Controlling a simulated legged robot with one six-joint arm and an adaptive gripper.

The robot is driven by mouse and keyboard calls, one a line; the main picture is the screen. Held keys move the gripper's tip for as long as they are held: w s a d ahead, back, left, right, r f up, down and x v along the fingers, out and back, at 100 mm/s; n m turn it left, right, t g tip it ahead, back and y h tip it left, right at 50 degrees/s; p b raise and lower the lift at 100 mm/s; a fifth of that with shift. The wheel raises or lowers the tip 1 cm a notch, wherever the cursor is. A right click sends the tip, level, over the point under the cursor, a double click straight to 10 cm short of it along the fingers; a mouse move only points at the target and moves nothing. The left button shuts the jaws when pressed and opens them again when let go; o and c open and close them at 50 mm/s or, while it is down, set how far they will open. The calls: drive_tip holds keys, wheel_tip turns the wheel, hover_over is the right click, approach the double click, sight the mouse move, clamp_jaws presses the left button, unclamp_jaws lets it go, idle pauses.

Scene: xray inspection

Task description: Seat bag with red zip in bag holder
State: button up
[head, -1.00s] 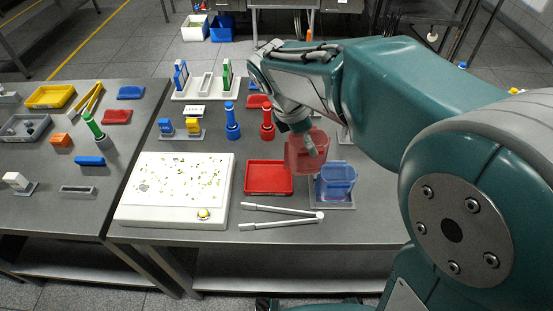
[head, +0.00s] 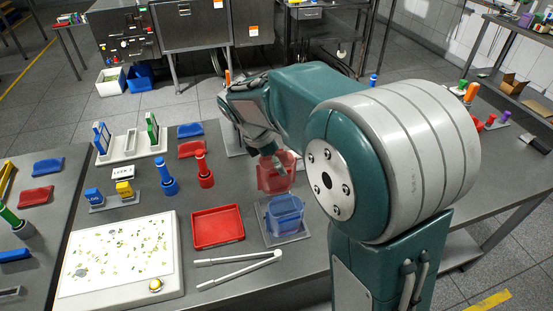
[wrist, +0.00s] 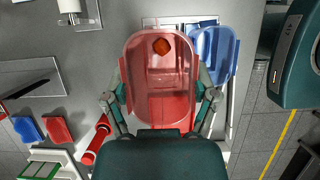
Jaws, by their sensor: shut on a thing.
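My gripper (head: 271,160) is shut on a red see-through tub (head: 275,180). In the wrist view the fingers grip both sides of this tub (wrist: 160,72), and a small orange-red lump (wrist: 161,46) shows within its outline. Behind it in that view, and nearer the camera in the head view, a blue see-through tub (head: 285,214) sits on a grey plate (head: 290,239). A white rack (head: 131,145) holds an upright blue item (head: 102,140) and an upright green item (head: 151,131), with room between. I cannot clearly identify a red-zip bag or its holder.
A red tray (head: 218,228) and white tongs (head: 240,267) lie left of the blue tub. Blue (head: 167,178) and red (head: 205,172) bottle-like items stand left of my gripper. A white light panel (head: 118,256) covers the table's front left.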

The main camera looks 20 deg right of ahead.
sight(278, 183)
drive_tip(key=shift+f, duration=2.7)
drive_tip(key=shift+s+f, duration=0.1)
drive_tip(key=shift+f, duration=1.1)
drive_tip(key=o, duration=0.8)
drive_tip(key=v, duration=1.2)
